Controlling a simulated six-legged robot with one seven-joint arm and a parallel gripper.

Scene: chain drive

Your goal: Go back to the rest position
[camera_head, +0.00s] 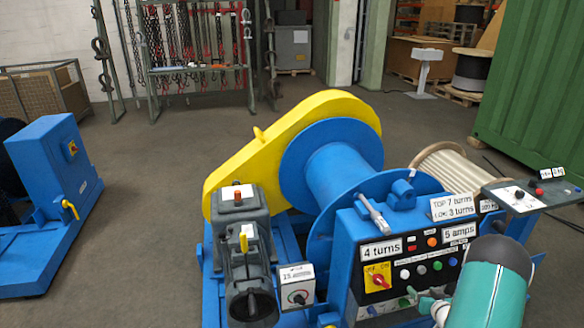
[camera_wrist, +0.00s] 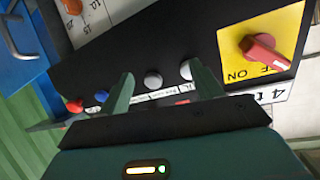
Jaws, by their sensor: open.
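My gripper (camera_head: 425,298) is at the lower right in the head view, in front of the winch control panel (camera_head: 345,262). In the wrist view my gripper (camera_wrist: 163,85) has its two green fingers spread apart with nothing between them. The fingers point at a row of round buttons; a white button (camera_wrist: 153,79) shows between them. Whether a finger touches the panel I cannot tell. The red rotary switch (camera_head: 378,281) on its yellow plate lies left of my gripper; in the wrist view the switch (camera_wrist: 264,50) is at the upper right.
The blue winch drum (camera_head: 335,165) and its yellow chain guard (camera_head: 240,160) stand behind the panel. A blue machine (camera_head: 50,165) stands at the left. The floor (camera_head: 150,200) between is clear.

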